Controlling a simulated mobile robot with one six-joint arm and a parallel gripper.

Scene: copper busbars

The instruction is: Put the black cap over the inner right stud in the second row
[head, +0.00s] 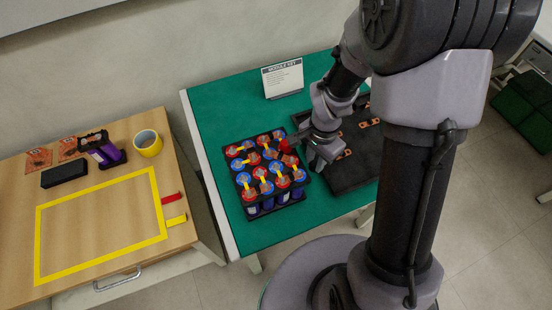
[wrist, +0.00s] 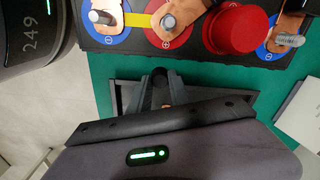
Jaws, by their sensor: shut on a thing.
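The battery module (head: 266,170) is a dark crate of cells with red and blue tops, copper bars and studs, on the green table. My gripper (head: 320,160) is at its right edge in the head view. In the wrist view my gripper (wrist: 160,84) is shut on a small dark thing, seemingly the black cap (wrist: 160,77); dark fingers hide most of it. Beyond it lies a row of tops: a bare stud on blue (wrist: 103,17), a bare stud on red (wrist: 168,22), a red cap (wrist: 240,30), and a bare stud on blue (wrist: 290,40).
A black tray (head: 345,181) with copper busbars lies right of the module, partly behind my arm. A sign (head: 283,78) stands at the back of the green table (head: 225,110). A wooden table (head: 100,220) at left holds a yellow cup (head: 148,144) and a black box (head: 64,174).

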